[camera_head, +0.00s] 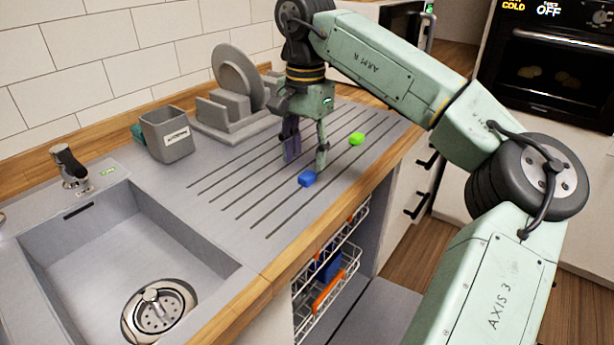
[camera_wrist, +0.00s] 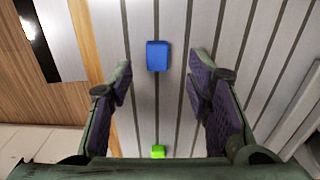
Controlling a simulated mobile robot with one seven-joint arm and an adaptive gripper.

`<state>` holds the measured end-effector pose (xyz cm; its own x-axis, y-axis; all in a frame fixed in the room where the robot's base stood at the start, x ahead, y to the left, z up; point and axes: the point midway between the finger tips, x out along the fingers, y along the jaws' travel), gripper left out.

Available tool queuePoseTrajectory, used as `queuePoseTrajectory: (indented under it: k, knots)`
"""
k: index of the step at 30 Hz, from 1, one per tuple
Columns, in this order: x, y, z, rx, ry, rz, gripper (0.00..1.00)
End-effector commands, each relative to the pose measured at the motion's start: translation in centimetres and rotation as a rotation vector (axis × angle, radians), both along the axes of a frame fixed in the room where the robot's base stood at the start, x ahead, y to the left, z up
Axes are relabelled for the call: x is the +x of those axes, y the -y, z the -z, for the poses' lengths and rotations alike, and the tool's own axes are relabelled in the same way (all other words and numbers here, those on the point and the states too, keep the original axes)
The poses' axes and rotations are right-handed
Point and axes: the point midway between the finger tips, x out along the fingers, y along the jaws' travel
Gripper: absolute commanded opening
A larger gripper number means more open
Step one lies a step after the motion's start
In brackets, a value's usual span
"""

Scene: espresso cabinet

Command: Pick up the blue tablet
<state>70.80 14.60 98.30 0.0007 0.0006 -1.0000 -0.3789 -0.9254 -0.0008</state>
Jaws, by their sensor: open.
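The blue tablet (camera_head: 307,179) is a small rounded block lying on the grooved grey drainboard (camera_head: 235,190), near its front edge. It also shows in the wrist view (camera_wrist: 157,56), between the two fingers sideways but beyond their tips. My gripper (camera_head: 306,160) is open and empty, pointing down over the drainboard. In the head view its fingers are just behind the blue tablet, apart from it. A green tablet (camera_head: 357,139) lies further right on the drainboard. It also shows in the wrist view (camera_wrist: 158,151), low between the finger bases.
A sink (camera_head: 100,245) is at the left. A grey holder (camera_head: 167,134) and a dish rack (camera_head: 225,117) with a plate stand along the wall. Below the counter's wooden edge, a wire rack (camera_head: 328,280) is pulled into view. The drainboard's front left part is clear.

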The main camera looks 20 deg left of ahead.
Motion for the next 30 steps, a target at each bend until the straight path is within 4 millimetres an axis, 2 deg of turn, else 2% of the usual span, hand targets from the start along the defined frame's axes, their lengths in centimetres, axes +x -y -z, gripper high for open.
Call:
queuePoseTrajectory:
  k: [7,16,30]
  knots:
    - [0.3,0.5,3.4,-0.001,-0.001,0.000,0.45]
    - [0.2,0.5,4.0,-0.001,0.000,0.000,0.45]
    - [0.2,0.5,4.0,0.000,0.000,0.000,0.14]
